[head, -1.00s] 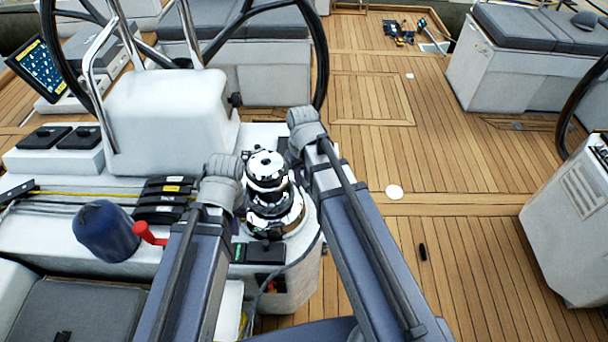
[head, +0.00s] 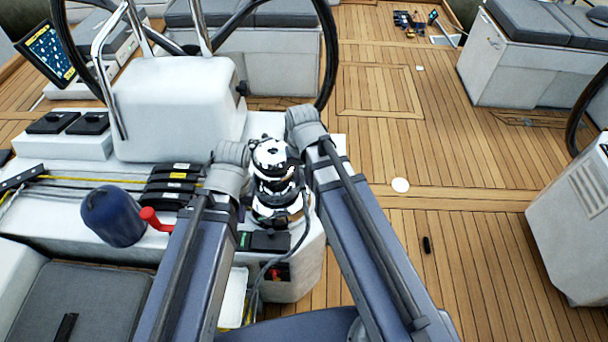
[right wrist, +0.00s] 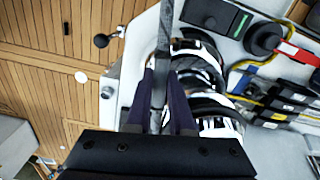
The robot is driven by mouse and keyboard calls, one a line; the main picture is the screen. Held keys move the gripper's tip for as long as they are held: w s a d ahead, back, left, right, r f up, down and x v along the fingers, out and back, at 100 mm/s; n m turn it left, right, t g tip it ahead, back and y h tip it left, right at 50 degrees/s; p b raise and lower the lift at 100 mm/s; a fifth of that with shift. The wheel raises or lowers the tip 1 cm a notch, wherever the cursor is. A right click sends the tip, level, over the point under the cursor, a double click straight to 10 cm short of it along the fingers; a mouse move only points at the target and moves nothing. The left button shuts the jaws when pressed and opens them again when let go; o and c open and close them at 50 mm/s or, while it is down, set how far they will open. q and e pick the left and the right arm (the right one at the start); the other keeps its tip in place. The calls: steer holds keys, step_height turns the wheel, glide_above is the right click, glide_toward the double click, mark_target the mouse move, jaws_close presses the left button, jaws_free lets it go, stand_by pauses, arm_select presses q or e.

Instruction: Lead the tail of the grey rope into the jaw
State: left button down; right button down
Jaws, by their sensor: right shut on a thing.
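The chrome winch (head: 270,188) stands on the white console between my two arms. Its ringed drum also shows in the right wrist view (right wrist: 203,80). I cannot make out the jaw clearly. The grey rope (head: 303,230) hangs at the winch's right side and curves down the console front. In the right wrist view, my right gripper (right wrist: 161,105) is shut on the grey rope (right wrist: 161,50), which runs up between its dark fingers, beside the drum. My right jaws are hidden in the head view. My left arm reaches up left of the winch, but its gripper is hidden.
A blue-capped drum (head: 112,216), a red handle (head: 153,219) and black rope clutches (head: 172,186) with a yellow line lie left of the winch. A steering wheel (head: 325,50) rises behind. Open teak deck (head: 440,160) is at the right.

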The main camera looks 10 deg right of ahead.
steer(key=shift+s+a+m, duration=0.25)
steer(key=shift+a+m, duration=0.2)
steer(key=shift+m, duration=0.05)
steer(key=shift+s+a+m, duration=0.25)
steer(key=shift+a+m, duration=0.2)
steer(key=shift+m, duration=0.05)
steer(key=c, duration=1.2)
jaws_free()
steer(key=shift+a, duration=0.15)
steer(key=shift+c, duration=0.2)
steer(key=o, duration=1)
steer(key=shift+r, duration=0.15)
step_height(320, 180, up, 9)
steer(key=p, duration=0.9)
steer(key=shift+s+f, duration=0.1)
steer(key=shift+f, duration=0.1)
